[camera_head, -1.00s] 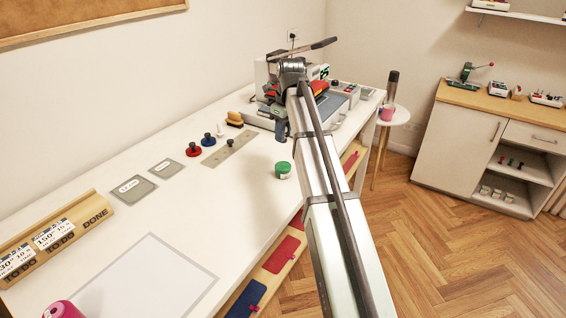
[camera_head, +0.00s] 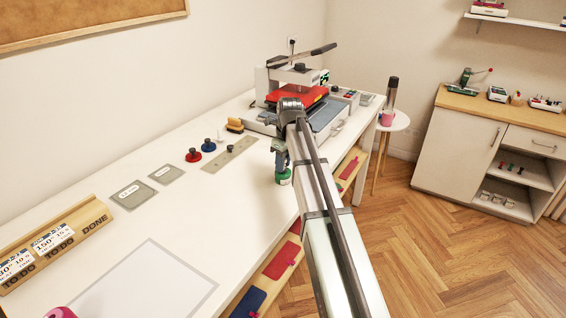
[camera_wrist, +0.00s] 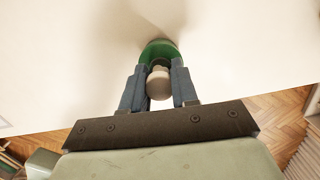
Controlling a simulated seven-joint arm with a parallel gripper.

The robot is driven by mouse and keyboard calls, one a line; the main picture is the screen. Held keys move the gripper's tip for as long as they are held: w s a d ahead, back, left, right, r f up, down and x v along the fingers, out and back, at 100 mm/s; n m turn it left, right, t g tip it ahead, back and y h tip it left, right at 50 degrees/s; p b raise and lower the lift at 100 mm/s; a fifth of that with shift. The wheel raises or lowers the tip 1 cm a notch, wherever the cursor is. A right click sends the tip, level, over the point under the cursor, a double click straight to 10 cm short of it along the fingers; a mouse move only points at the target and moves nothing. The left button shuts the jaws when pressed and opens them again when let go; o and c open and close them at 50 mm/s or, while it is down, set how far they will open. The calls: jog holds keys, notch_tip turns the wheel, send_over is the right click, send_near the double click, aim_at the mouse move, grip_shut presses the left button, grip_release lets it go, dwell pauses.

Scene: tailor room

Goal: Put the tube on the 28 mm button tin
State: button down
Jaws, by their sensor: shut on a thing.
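My gripper (camera_wrist: 158,90) points down at the near side of the white table. I cannot read a size on the tin. I cannot tell whether the held piece touches it.
A red and grey press (camera_head: 300,95) stands behind my gripper. Red (camera_head: 193,155) and blue (camera_head: 208,146) knobs and grey plates lie to the left. A wooden rack (camera_head: 55,240) stands at the left.

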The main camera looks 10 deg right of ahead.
jog(key=shift+f, duration=0.1)
jog(key=c, duration=0.9)
grip_release()
jog(key=shift+o, duration=0.2)
notch_tip(320, 180, up, 12)
jog(key=s, duration=0.1)
jog(key=shift+d, duration=0.45)
jog(key=shift+d, duration=0.1)
